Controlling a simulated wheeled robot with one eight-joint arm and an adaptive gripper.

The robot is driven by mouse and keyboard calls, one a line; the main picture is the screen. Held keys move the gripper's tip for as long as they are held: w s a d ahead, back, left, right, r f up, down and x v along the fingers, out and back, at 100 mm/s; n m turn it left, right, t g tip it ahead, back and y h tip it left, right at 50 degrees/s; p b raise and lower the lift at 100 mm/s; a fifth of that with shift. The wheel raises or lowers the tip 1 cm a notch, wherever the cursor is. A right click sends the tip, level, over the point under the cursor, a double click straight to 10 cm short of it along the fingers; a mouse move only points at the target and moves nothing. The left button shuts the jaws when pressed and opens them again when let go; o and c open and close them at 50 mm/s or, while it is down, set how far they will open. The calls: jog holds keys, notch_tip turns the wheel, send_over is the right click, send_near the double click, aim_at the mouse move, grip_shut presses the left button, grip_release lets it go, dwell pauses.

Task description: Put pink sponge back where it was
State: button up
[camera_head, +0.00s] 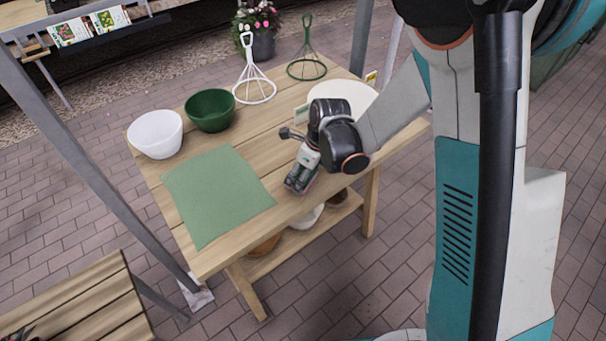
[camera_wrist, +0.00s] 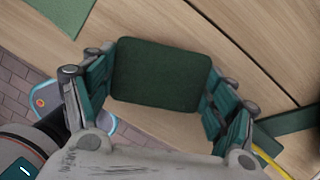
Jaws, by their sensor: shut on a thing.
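My gripper (camera_head: 299,181) is low over the wooden table's near edge, right of the green cloth. In the wrist view my gripper (camera_wrist: 161,78) is shut on a rounded rectangular sponge (camera_wrist: 157,75), one finger on each short side. Only its dark green face shows there; I see no clear pink, and its other face is hidden. In the head view the fingers mostly cover it. I cannot tell whether it touches the tabletop.
The green cloth (camera_head: 215,192) lies flat on the table (camera_head: 285,120). A white bowl (camera_head: 155,134) and a green bowl (camera_head: 210,110) stand at the back left. White (camera_head: 254,85) and green (camera_head: 306,60) wire stands are behind. A white round thing (camera_head: 352,94) is partly behind my arm.

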jog(key=shift+f, duration=0.1)
jog(key=o, duration=1.1)
